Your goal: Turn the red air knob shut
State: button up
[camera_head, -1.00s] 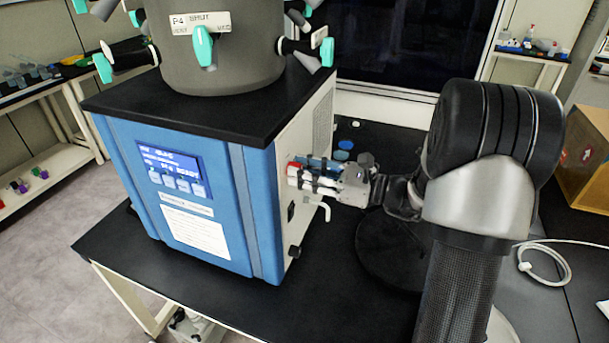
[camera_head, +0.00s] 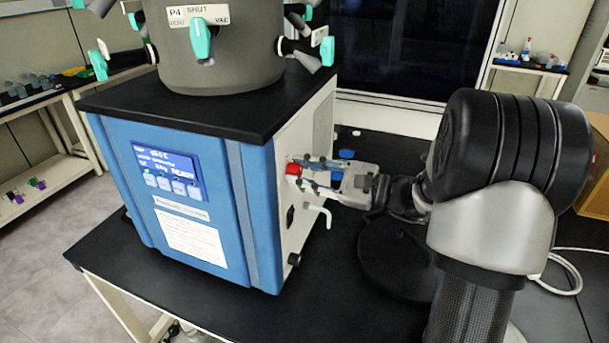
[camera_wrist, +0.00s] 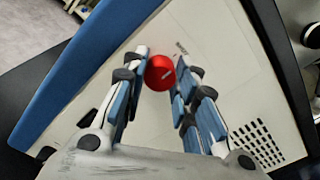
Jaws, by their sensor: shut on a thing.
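The red air knob (camera_head: 292,169) sticks out from the light side panel of the blue freeze dryer (camera_head: 190,200). My gripper (camera_head: 297,173) reaches it from the right, with its fingertips at the knob. In the wrist view the round red knob (camera_wrist: 160,73) sits between the two fingertips of my gripper (camera_wrist: 160,76), with a pale mark on its face. The fingers are shut on its sides. Part of the knob is hidden by a finger in the head view.
A grey chamber with teal-handled valves (camera_head: 201,40) stands on top. A white tube (camera_head: 560,270) lies on the table at the right.

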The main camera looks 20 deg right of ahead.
dwell(0.3)
jog(key=o, duration=1.1)
jog(key=v, duration=1.2)
jog(key=shift+r, duration=0.1)
